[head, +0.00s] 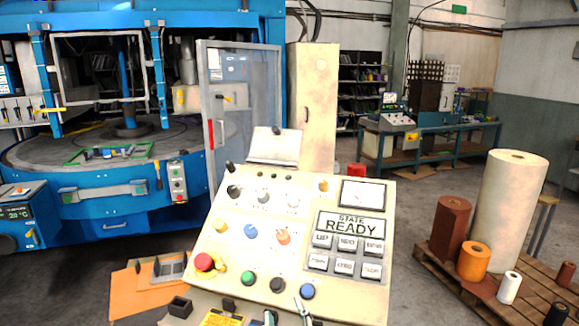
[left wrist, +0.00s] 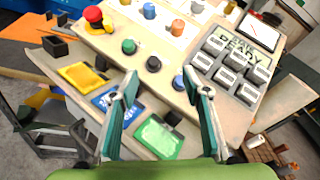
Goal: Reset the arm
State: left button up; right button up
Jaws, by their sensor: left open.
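My left gripper (head: 286,311) shows at the bottom edge of the head view, in front of the cream control console (head: 225,212). In the left wrist view the left gripper (left wrist: 160,82) is open, its two green fingers apart with nothing between them. Its fingers point toward the console's lower edge, over the yellow, blue and green cards (left wrist: 158,138). The display (head: 351,226) on the console reads "STATE READY". My right gripper is in neither view.
A red mushroom button (head: 204,262) and green, black and blue buttons line the console's lower part. A small dark open box (head: 180,307) sits at its lower left. A pallet (head: 470,262) with several rolls stands right. A blue machine (head: 120,205) stands behind left.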

pick_arm(q)
jog(key=s+a+f+n+g, duration=0.7)
jog(key=s+a+f+n, duration=0.55)
jog(key=f+n, duration=0.2)
jog(key=s+a+f+n+g+h, duration=0.2)
jog(key=s+a+n+g, duration=0.15)
jog(key=s+n, duration=0.4)
jog(key=s+a+f+n+g+h, duration=0.15)
jog(key=s+a+n, duration=0.3)
jog(key=s, duration=0.65)
notch_tip(320, 180, down, 30)
jog(key=s+g+b, duration=0.2)
jog(key=s+a+f+g+b, duration=0.1)
jog(key=s+a+f, duration=0.1)
jog(key=s+f, duration=1.4)
jog(key=shift+s+f+y, duration=0.25)
jog(key=shift+y, duration=0.1)
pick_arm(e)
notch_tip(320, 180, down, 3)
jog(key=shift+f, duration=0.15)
pick_arm(q)
jog(key=shift+a, duration=0.1)
